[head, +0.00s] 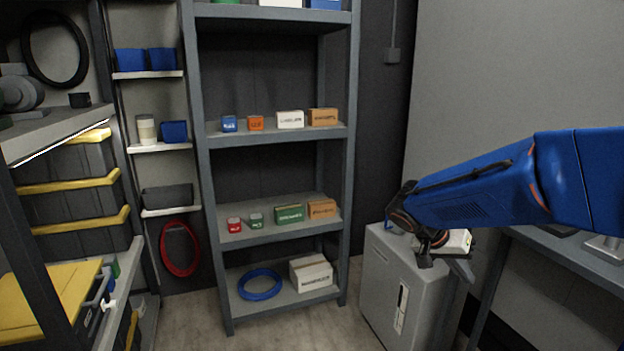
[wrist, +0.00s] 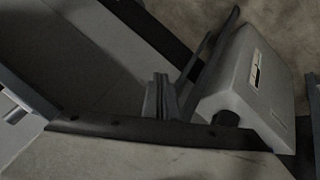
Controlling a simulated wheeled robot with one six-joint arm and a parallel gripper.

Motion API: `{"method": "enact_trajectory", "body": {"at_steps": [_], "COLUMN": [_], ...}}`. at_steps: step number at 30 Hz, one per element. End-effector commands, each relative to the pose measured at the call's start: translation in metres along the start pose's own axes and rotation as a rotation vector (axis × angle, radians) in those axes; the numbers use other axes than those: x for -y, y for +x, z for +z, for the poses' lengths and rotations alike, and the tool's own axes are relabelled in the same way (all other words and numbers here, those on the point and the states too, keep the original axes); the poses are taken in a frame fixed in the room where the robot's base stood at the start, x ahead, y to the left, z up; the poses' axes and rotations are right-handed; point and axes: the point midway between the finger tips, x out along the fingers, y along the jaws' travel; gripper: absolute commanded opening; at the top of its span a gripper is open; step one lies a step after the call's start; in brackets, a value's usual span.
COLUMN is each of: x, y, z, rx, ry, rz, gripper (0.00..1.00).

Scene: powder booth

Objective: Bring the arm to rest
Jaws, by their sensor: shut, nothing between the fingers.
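My blue arm (head: 480,190) reaches in from the right edge of the head view, bent, with its wrist low over a grey cabinet (head: 387,285). My gripper (wrist: 161,95) shows in the middle of the wrist view, its fingers together and nothing held. In the head view the gripper end is small and partly hidden among the dark wrist parts, so its fingertips are unclear there. The wrist view shows a pale grey box-shaped body (wrist: 245,85) with a label, to the right of the fingers.
A grey shelf rack (head: 203,170) with small boxes, a blue ring (head: 260,284) and a white carton (head: 311,273) stands at centre. Yellow-lidded bins (head: 70,185) fill the left. A table (head: 570,255) is at right, close to my arm. Some floor before the rack is clear.

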Motion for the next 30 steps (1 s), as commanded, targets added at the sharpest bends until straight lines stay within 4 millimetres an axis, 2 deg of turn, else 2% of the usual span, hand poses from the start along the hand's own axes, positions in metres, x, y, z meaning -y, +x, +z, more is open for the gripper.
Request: {"method": "enact_trajectory", "body": {"at_steps": [3,12,21,30], "x": [-0.025,-0.067,-0.093,-0.106], "y": [-0.006,-0.022,-0.039,-0.056], "z": [0.023,0.084,0.143,0.193], "rx": [0.049,0.122,0.101,0.001], "ry": [-0.062,-0.23,-0.386,-0.514], "rz": [-0.07,-0.275,-0.504,-0.708], "gripper": [0.0,0.0,0.0,0.0]}}
